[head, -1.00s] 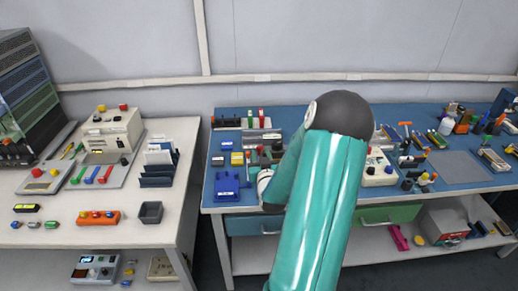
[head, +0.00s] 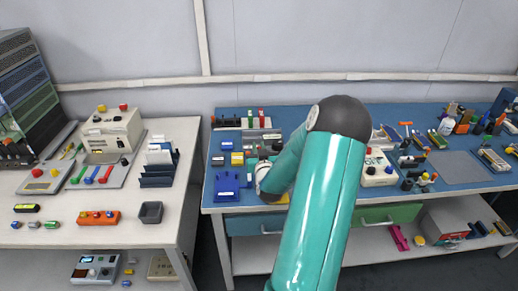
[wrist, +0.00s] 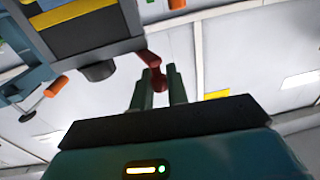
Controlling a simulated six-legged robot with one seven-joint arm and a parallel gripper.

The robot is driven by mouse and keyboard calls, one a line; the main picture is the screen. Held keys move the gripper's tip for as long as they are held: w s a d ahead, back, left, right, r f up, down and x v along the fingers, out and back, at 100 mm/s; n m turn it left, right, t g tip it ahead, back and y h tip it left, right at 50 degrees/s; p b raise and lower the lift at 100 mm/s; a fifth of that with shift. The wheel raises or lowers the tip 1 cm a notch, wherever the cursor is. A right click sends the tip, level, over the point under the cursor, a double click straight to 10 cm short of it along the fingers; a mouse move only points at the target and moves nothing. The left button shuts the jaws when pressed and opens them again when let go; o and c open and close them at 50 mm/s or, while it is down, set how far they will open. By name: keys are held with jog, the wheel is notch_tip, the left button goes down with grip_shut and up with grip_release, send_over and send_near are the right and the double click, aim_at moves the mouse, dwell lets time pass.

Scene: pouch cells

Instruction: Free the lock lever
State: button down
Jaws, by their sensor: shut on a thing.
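In the wrist view a dark red lever-like piece (wrist: 153,60) reaches down from the corner of a dark grey and yellow block (wrist: 88,30). My gripper (wrist: 159,88) is shut on the rounded lower end of this piece, with one finger on each side. I take it to be the lock lever, but no label shows. In the head view my gripper is at the front left of the blue-topped bench, just right of a blue fixture (head: 226,186). My own arm hides most of the gripper and what it holds there.
The blue-topped bench (head: 215,206) carries small blocks behind the gripper and a white box with a red button (head: 378,168) to the right of my arm. A white table (head: 178,226) stands at the left, with a dark gap between the two.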

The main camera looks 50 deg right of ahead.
jog(key=shift+w+a+h, duration=0.1)
jog(key=shift+h, duration=0.2)
jog(key=shift+w+d+m+g+h, duration=0.2)
jog(key=shift+w+m+g+h, duration=0.5)
jog(key=shift+m+g, duration=2.15)
jog(key=shift+w+d+m+g+h, duration=0.25)
jog(key=shift+w+m+g+h, duration=0.45)
jog(key=shift+m+g, duration=2.15)
jog(key=shift+w+d+m+g+h, duration=0.2)
jog(key=shift+w+m+g+h, duration=0.6)
jog(key=shift+g, duration=3.6)
jog(key=shift+r+m+y, duration=0.1)
jog(key=shift+m+y, duration=0.3)
jog(key=shift+m, duration=0.2)
jog(key=c, duration=1.4)
grip_release()
jog(key=shift+d, duration=0.1)
jog(key=shift+c, duration=0.2)
jog(key=shift+w, duration=0.1)
jog(key=v, duration=1.3)
jog(key=shift+w+a, duration=0.2)
jog(key=shift+a, duration=0.15)
